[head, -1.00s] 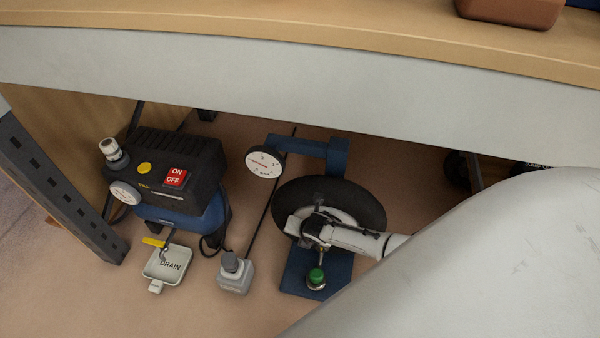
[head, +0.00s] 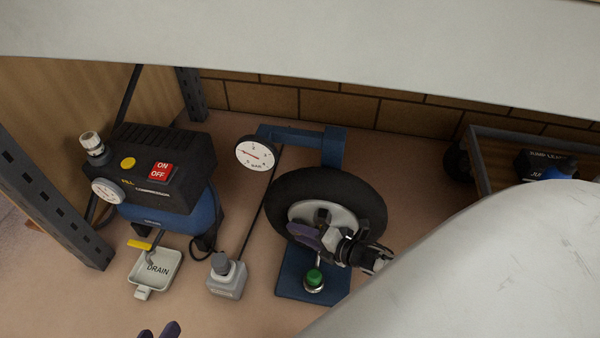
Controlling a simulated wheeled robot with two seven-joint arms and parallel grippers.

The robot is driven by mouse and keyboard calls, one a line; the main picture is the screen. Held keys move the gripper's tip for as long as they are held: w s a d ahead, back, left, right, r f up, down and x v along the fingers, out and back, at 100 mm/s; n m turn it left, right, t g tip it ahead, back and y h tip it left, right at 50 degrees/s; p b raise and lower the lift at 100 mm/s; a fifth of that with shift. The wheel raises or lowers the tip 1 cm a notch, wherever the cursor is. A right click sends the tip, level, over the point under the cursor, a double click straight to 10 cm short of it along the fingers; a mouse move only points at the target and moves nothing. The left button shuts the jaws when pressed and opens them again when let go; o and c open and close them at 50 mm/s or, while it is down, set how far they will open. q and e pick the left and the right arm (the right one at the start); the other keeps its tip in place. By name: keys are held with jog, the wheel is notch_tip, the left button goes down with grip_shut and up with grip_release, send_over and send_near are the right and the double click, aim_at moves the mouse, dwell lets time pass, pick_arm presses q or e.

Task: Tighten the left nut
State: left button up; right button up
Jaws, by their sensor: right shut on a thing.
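A small black-tyred wheel (head: 365,195) with a pale grey hub stands on a blue stand (head: 334,150). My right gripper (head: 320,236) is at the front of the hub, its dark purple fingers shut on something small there. The fingers and wrist cover what they hold, and I cannot make out the left nut. The dark fingertips of my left gripper (head: 158,331) just enter at the bottom edge, left of the stand and apart from everything. Too little of it shows to tell its opening.
Left are a black and blue compressor (head: 165,165), a drain tray (head: 155,270) and a grey block (head: 227,280). A shelf edge (head: 300,45) hangs above. My pale arm covers the lower right.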

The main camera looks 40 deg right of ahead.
pick_arm(q)
jog(key=shift+d+r, duration=0.1)
jog(key=shift+r, duration=0.05)
pick_arm(e)
jog(key=shift+d+f+m+t+y, duration=0.15)
jog(key=shift+m+t+y, duration=0.15)
jog(key=shift+t, duration=0.5)
pick_arm(q)
jog(key=shift+r+h, duration=0.15)
jog(key=shift+h, duration=0.15)
pick_arm(e)
jog(key=o, duration=1)
jog(key=shift+o, duration=0.2)
pick_arm(q)
jog(key=shift+g+y, duration=0.6)
jog(key=shift+y, duration=0.3)
jog(key=f+p, duration=0.1)
jog(key=a+f+p, duration=0.2)
jog(key=shift+s+f, duration=0.25)
pick_arm(e)
jog(key=v, duration=1)
pick_arm(q)
jog(key=shift+r, duration=0.15)
pick_arm(e)
jog(key=shift+s, duration=0.1)
